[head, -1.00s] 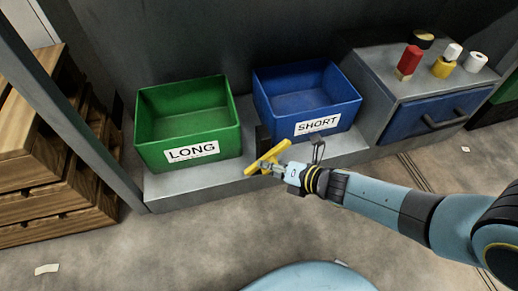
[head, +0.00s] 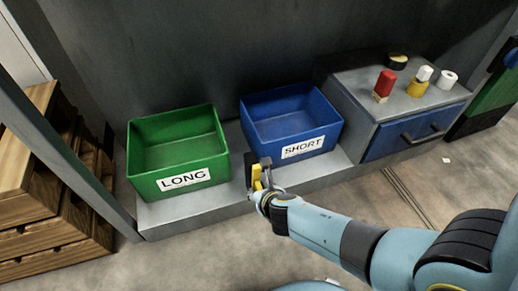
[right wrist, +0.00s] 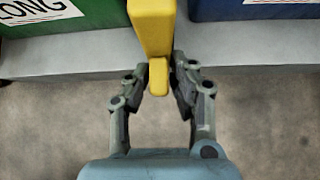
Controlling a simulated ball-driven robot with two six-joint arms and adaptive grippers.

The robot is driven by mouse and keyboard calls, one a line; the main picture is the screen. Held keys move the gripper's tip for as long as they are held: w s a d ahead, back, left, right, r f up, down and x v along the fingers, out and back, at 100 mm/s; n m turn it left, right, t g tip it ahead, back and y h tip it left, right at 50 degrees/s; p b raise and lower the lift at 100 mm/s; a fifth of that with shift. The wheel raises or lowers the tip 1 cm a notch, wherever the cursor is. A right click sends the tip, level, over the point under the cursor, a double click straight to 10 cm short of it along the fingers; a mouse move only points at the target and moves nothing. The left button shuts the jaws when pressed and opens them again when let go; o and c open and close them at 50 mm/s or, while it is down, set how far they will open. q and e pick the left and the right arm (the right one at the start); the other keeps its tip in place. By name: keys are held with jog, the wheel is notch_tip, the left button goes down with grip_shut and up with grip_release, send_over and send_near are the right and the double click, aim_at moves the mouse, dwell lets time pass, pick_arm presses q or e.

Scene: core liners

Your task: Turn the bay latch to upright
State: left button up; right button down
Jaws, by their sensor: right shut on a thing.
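The yellow bay latch (head: 257,177) stands close to upright at the front of the shelf, between the green and blue bins, against a dark post (head: 250,172). My right gripper (head: 264,190) is at the latch, with its arm coming in from the right. In the right wrist view the latch (right wrist: 152,28) runs up and down, and my right gripper (right wrist: 158,82) is shut on its lower end, a finger on each side. The gripper hides part of the latch in the head view. My left gripper is not in view.
A green bin (head: 150,187) marked LONG stands left of the latch and a blue bin (head: 285,158) marked SHORT stands right. Both rest on a grey shelf (head: 190,215). A grey cabinet (head: 350,105) with a blue drawer is farther right. Wooden crates (head: 40,215) stand at the left.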

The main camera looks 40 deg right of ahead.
jog(key=shift+s+a+f+h, duration=0.1)
jog(key=shift+s+h, duration=0.05)
jog(key=shift+h, duration=0.15)
dwell(0.4)
jog(key=c, duration=1.3)
grip_release()
jog(key=shift+v, duration=3.75)
